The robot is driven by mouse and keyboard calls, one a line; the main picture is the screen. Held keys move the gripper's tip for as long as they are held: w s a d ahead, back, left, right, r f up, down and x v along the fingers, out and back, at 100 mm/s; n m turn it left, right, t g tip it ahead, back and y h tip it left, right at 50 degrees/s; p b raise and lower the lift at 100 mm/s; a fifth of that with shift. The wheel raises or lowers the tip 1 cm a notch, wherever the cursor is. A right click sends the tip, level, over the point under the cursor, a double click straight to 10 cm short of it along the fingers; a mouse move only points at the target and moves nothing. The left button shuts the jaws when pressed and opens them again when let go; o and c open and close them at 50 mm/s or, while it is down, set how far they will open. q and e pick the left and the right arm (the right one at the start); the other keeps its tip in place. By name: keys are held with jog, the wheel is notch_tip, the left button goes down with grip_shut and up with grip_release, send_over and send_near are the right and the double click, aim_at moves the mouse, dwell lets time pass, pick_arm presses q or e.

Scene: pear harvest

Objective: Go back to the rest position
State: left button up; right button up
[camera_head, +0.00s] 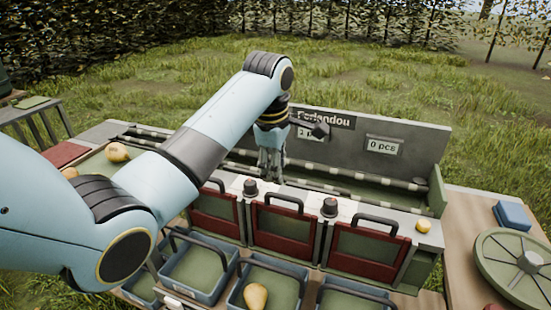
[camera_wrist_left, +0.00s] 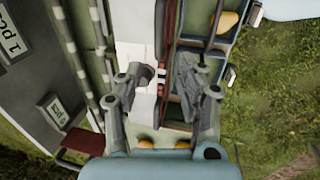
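My left arm reaches across the head view from the left. My left gripper (camera_head: 270,172) points down over the grey sorting station (camera_head: 408,219), near its red-framed flaps. In the left wrist view the fingers of the left gripper (camera_wrist_left: 162,75) stand apart with nothing held between them. The station's white top strip and a dark slot show beneath them. Whether the fingertips touch the station cannot be told. My right gripper is in neither view.
Blue crates stand in front of the station; one holds a pear (camera_head: 256,296). A green round disc (camera_head: 512,262) and blue block (camera_head: 512,214) lie on the right table.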

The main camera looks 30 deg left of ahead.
pick_arm(q)
jog(key=r, duration=0.2)
jog(key=shift+s+r, duration=0.25)
jog(key=shift+r, duration=0.05)
